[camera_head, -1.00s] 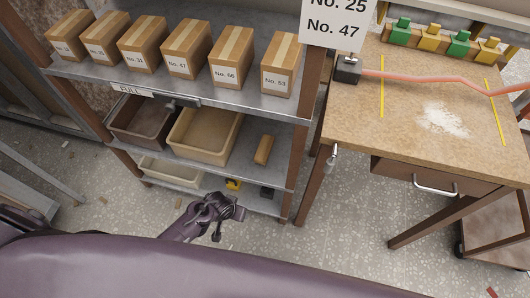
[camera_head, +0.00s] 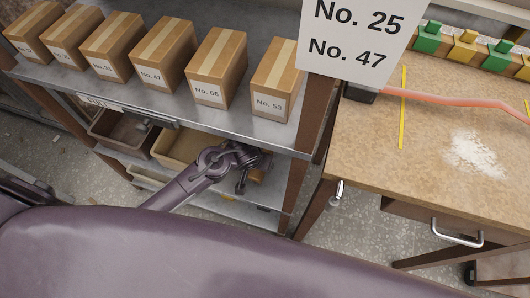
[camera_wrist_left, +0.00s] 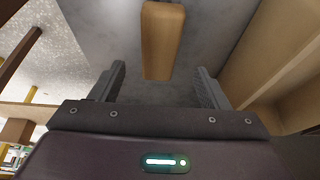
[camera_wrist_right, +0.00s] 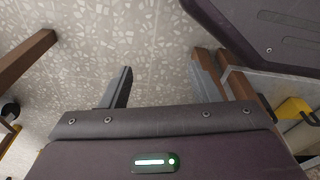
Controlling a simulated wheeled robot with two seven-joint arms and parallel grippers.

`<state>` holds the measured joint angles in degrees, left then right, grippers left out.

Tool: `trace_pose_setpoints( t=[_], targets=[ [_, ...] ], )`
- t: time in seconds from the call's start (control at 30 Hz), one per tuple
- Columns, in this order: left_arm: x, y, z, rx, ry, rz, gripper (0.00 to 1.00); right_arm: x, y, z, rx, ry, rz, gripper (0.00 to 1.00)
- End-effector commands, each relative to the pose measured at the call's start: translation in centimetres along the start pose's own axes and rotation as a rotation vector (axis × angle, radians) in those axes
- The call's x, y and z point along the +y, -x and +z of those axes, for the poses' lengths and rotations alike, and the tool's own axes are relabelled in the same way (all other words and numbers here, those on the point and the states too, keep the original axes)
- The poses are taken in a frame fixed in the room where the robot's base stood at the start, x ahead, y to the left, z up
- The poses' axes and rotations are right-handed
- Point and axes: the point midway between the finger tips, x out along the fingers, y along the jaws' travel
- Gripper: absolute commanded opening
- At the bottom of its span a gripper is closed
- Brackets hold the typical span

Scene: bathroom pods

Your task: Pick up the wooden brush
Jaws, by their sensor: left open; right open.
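The wooden brush (camera_wrist_left: 163,38), seen as a plain light-brown block, lies on the grey middle shelf. In the left wrist view it is ahead of my left gripper (camera_wrist_left: 160,72), its near end about between the two fingertips in the picture. The fingers are open and neither touches it. In the head view my left gripper (camera_head: 246,172) reaches in under the top shelf and hides most of the brush. My right gripper (camera_wrist_right: 162,85) is open and empty above the speckled floor, and is outside the head view.
A tan bin (camera_head: 177,148) stands beside the brush; its wall (camera_wrist_left: 250,60) is close on the right in the left wrist view. The top shelf (camera_head: 225,118) with several numbered cartons overhangs. A rack post (camera_head: 308,150) and a workbench (camera_head: 440,150) are at right.

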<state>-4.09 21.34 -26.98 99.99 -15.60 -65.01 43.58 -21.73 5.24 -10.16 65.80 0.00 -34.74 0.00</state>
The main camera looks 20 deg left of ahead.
Motion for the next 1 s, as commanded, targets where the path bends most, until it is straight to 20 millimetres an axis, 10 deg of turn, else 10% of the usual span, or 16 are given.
trace_pose_setpoints(
  t=[0.6, 1.0],
  targets=[
    [0.1, -7.0, 0.6, 0.001, 0.000, -0.001, 0.69, -0.7, 2.9, -4.0, -0.002, 0.011, -0.014, 0.56],
    [0.1, -7.8, 0.6, 0.001, 0.000, 0.000, 0.69, -0.9, 3.8, -4.5, -0.009, 0.015, -0.018, 0.56]
  ],
)
